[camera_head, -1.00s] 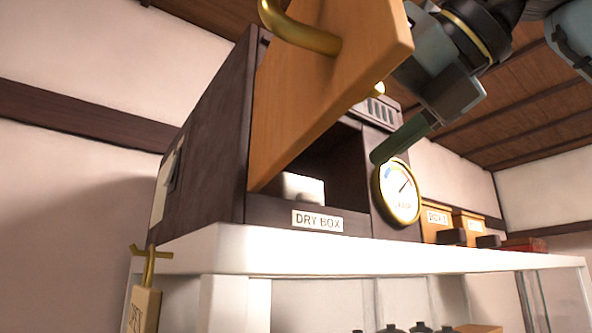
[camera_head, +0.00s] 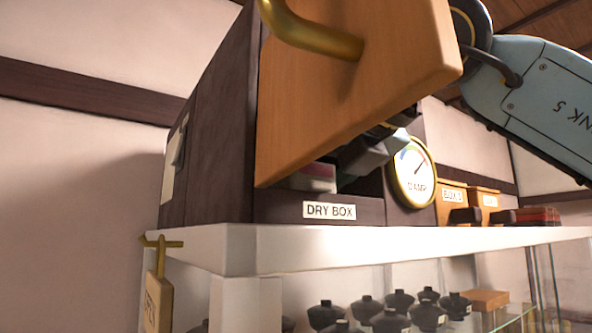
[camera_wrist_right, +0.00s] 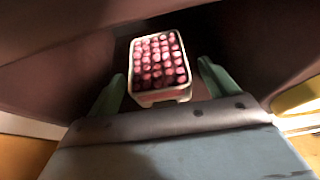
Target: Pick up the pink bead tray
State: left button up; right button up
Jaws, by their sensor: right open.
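The pink bead tray (camera_wrist_right: 160,65) is a small pale tray filled with rows of pink-red beads. It sits inside the dark box labelled DRY BOX (camera_head: 235,150). In the head view only a corner of the tray (camera_head: 314,178) shows below the open wooden door (camera_head: 350,95). My right gripper (camera_wrist_right: 160,88) is open, with one green finger on each side of the tray's near end; I cannot tell whether they touch it. In the head view my right gripper (camera_head: 365,158) reaches into the box opening, partly hidden by the door. My left gripper is not in view.
The orange door with a brass handle (camera_head: 310,35) hangs open over the opening. A round gauge (camera_head: 413,176) is on the box front at right. Small orange boxes (camera_head: 452,198) stand beside it on the white shelf (camera_head: 400,240). Dark lidded pots (camera_head: 326,315) are below.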

jog(key=shift+x, duration=0.9)
jog(key=shift+s+d, duration=0.1)
jog(key=shift+c, duration=0.4)
jog(key=c, duration=1)
jog(key=shift+c, duration=0.2)
jog(key=shift+r, duration=0.1)
